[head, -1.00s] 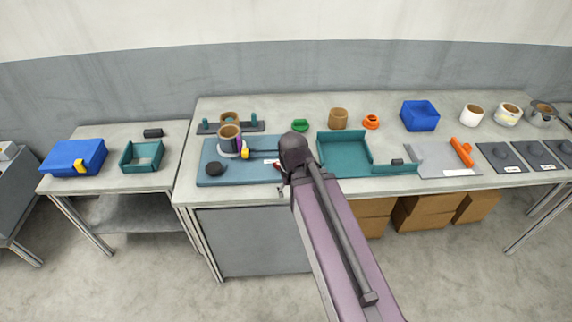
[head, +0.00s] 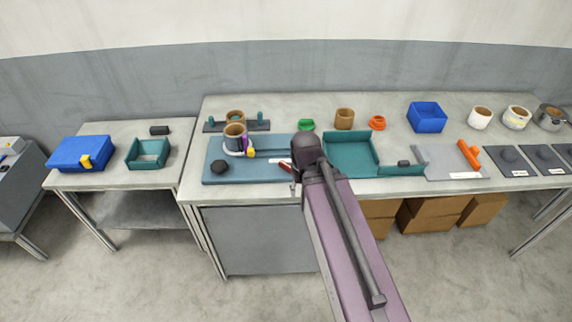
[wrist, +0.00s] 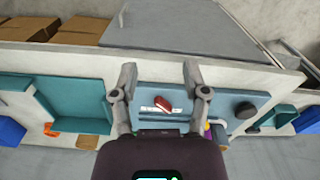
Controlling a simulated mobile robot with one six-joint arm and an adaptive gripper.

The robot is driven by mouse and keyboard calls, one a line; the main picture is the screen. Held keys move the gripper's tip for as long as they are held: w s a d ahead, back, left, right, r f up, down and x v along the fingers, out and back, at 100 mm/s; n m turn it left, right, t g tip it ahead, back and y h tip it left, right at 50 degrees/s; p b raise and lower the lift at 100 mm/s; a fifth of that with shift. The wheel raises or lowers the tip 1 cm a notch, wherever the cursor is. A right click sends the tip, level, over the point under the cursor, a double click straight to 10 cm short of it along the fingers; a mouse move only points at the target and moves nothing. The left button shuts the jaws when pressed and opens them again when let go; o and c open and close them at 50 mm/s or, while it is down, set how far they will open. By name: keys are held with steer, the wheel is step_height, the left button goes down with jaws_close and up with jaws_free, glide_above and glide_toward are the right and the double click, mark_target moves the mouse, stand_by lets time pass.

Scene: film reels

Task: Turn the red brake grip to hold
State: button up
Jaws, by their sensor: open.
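The red brake grip (head: 285,167) sits on the right part of the blue-grey board, beside a white label. In the wrist view the red grip (wrist: 164,104) is a short bar lying at a slant over the label (wrist: 152,109). My gripper (wrist: 160,76) is open and empty, its two fingers apart. In the picture the grip shows between the fingers, just below their tips. I see no contact, and the gap in height is unclear. In the head view my arm hides most of the gripper and the board's right end.
A teal tray (head: 352,169) lies right of my arm. A blue box (head: 427,117) stands further right. The bench front edge is near the gripper.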

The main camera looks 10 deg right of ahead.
steer(key=w+d+n+t+y, duration=0.1)
steer(key=w+n+t, duration=0.1)
steer(key=w, duration=0.7)
steer(key=w+d+n+t+y, duration=0.1)
steer(key=w+n, duration=0.4)
steer(key=w, duration=0.5)
steer(key=shift+d+r+t+y+b, duration=0.3)
steer(key=shift+d+t+y+b, duration=0.1)
steer(key=shift+d, duration=0.25)
steer(key=shift+w+f, duration=0.1)
steer(key=shift+f, duration=0.05)
steer(key=b, duration=0.5)
glide_toward(286, 164)
steer(key=b+x, duration=0.7)
steer(key=x, duration=0.2)
steer(key=shift+b, duration=0.4)
steer(key=shift+c, duration=0.2)
steer(key=shift+a, duration=0.1)
jaws_close()
